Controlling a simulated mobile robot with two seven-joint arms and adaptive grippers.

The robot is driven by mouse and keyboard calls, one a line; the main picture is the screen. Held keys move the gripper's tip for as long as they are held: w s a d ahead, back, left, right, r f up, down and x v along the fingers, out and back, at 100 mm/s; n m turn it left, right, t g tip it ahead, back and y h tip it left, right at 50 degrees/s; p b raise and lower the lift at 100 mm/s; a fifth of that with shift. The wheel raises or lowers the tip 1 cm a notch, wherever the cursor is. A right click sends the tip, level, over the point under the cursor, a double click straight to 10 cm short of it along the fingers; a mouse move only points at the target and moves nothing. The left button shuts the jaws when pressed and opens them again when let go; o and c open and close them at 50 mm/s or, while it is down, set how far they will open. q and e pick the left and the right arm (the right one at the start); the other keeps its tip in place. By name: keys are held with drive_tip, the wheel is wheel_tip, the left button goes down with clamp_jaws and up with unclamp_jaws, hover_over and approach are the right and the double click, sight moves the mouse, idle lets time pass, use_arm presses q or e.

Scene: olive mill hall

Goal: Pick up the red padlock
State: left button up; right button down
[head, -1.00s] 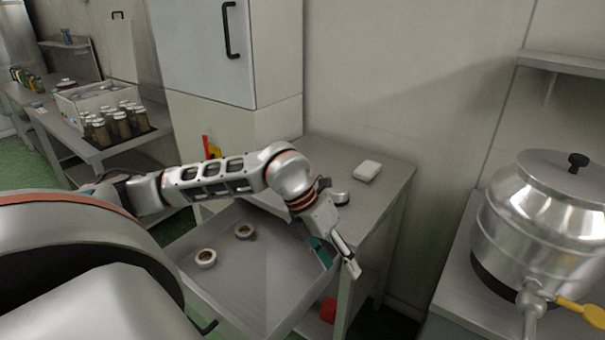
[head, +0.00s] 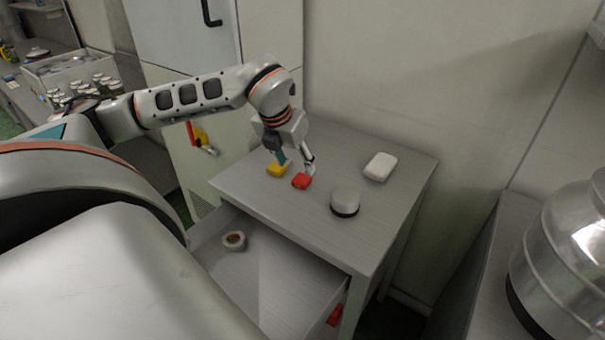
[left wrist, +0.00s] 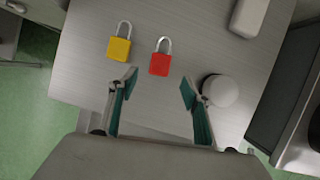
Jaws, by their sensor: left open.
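The red padlock (head: 301,181) lies on the grey tabletop (head: 375,221) with its shackle partly hidden behind my left gripper in the head view. In the left wrist view the red padlock (left wrist: 160,64) lies flat with its shackle pointing away from the gripper. My left gripper (head: 297,167) is open and empty, and in the left wrist view its fingertips (left wrist: 158,84) are spread on either side below the padlock. A yellow padlock (head: 278,169) lies just left of the red one, also in the left wrist view (left wrist: 118,48). My right gripper is not in view.
A round white-and-black object (head: 345,203) stands right of the red padlock. A white block (head: 380,167) lies farther back. An open drawer (head: 273,272) below the tabletop holds a roll (head: 234,240). A metal vessel (head: 567,262) stands at the right.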

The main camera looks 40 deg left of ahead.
sight(302, 177)
use_arm(q)
drive_tip(key=x, duration=0.2)
drive_tip(key=shift+d+f, duration=0.1)
drive_tip(key=shift+f, duration=0.2)
drive_tip(key=x, duration=0.4)
drive_tip(key=shift+w+f, duration=0.25)
drive_tip(key=shift+w, duration=0.25)
drive_tip(key=c, duration=1.3)
